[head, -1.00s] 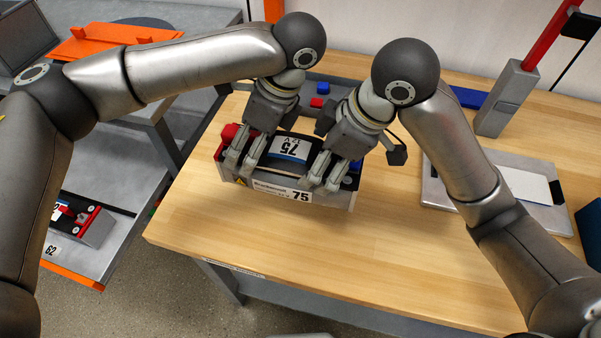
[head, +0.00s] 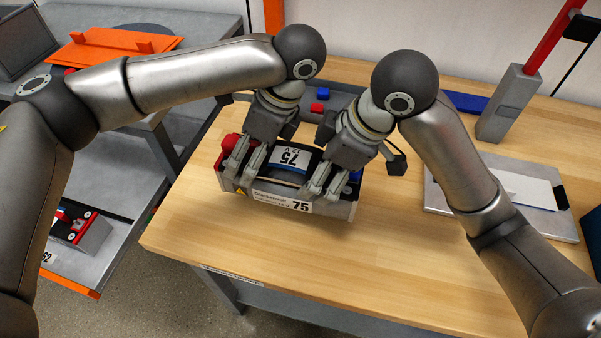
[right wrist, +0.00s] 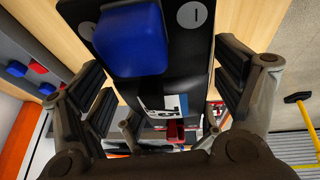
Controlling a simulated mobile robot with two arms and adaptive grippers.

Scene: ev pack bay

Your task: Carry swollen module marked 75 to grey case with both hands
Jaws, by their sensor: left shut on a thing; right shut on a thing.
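The module marked 75 (head: 281,199) is a dark and grey block at the middle of the bench, with a red end at left, a blue end at right and white labels on its top and front. My left gripper (head: 241,172) is shut on its left part, and my right gripper (head: 326,187) on its right part. The right wrist view shows the module's blue terminal cap (right wrist: 131,38) and dark body between my fingers. I cannot tell whether its underside touches the bench. I cannot make out the grey case in these views.
The wooden bench (head: 220,235) is clear in front of the module. Small blue (head: 323,94) and red (head: 317,108) blocks lie behind it. A grey plate with a white sheet (head: 520,186) and a grey post (head: 510,100) stand right. A lower shelf at left holds another module (head: 85,230).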

